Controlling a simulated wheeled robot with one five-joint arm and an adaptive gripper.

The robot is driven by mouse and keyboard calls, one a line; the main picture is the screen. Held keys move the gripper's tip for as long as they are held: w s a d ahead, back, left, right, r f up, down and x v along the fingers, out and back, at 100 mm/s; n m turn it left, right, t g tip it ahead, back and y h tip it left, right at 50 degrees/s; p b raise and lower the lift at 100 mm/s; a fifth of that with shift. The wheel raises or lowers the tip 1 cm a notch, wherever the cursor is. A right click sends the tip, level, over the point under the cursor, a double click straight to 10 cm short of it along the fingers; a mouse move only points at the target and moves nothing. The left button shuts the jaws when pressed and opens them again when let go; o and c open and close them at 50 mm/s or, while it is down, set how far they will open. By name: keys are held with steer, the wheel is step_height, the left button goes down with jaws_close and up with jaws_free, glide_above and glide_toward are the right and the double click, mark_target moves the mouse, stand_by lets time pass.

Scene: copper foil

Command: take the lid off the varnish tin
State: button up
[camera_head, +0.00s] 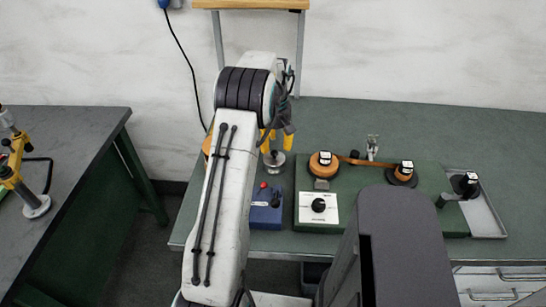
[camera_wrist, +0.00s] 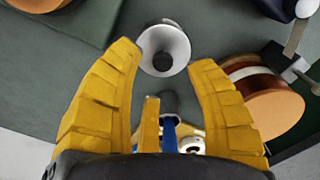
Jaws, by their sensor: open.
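A small round pale metal thing with a dark centre (camera_wrist: 181,48) stands on the green bench top. I take it to be the varnish tin with its lid, but no label shows. In the head view it appears as a small silvery shape (camera_head: 274,160) just below my fingers. My gripper (camera_head: 277,146) is open, pointing down over it. In the wrist view the thing shows just beyond the two yellow fingertips, in line with the gap. The fingers look empty, and I cannot tell whether they touch it. My arm hides part of the bench to the left.
A copper roll (camera_wrist: 275,112) stands close beside the right finger in the wrist view. A blue box with knobs (camera_head: 264,213) and a green board with reels (camera_head: 345,190) are nearby. A metal tray (camera_head: 484,216) lies right.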

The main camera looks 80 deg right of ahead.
mark_target(274, 152)
steer(key=shift+w+a+f, duration=0.1)
steer(key=shift+f, duration=1.75)
steer(key=shift+o, duration=0.3)
jaws_close()
